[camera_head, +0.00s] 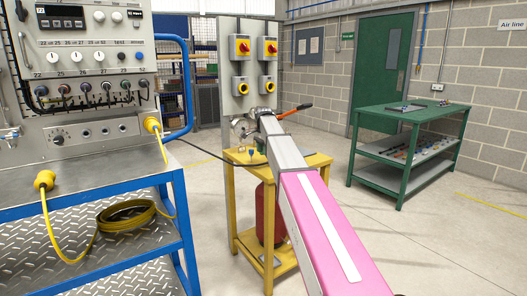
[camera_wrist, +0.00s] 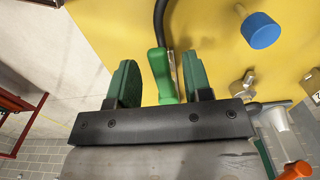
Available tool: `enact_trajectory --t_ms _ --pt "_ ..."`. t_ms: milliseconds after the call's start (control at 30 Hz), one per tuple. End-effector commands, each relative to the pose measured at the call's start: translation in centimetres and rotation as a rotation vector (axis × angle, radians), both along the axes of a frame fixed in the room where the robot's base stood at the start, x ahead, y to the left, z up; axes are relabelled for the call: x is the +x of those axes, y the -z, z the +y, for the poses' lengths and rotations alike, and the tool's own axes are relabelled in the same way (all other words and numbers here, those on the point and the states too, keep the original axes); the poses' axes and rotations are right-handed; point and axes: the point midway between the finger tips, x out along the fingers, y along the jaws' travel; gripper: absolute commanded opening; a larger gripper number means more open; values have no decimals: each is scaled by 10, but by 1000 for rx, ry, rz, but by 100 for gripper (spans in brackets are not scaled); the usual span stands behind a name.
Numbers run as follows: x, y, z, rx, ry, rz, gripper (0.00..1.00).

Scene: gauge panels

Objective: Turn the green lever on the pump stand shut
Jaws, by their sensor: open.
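In the wrist view, the green lever handle (camera_wrist: 163,77) lies between the two green-padded fingers of my gripper (camera_wrist: 160,68). A dark curved hose or bar shows beyond the lever's far end. The yellow surface of the pump stand (camera_wrist: 215,45) lies behind. In the head view, the yellow stand (camera_head: 318,159) is at the centre, and my arm reaches over it, hiding the lever.
A blue round knob (camera_wrist: 262,30) on a pale stem and small metal fittings (camera_wrist: 243,86) sit right of my gripper. An orange-handled lever (camera_head: 296,111) rises behind my arm. A blue-framed bench (camera_head: 90,207) stands left, a green table (camera_head: 410,121) right.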

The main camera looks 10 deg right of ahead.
Motion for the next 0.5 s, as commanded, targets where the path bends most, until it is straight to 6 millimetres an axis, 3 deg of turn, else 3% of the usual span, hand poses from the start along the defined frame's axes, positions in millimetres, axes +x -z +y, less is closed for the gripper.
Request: enact_trajectory --t_ms 33,167,200,500 --pt "0 0 0 0 0 0 46" --pt "0 0 0 0 0 0 3" --pt "0 0 0 0 0 0 0" --pt "2 0 1 0 21 0 0"
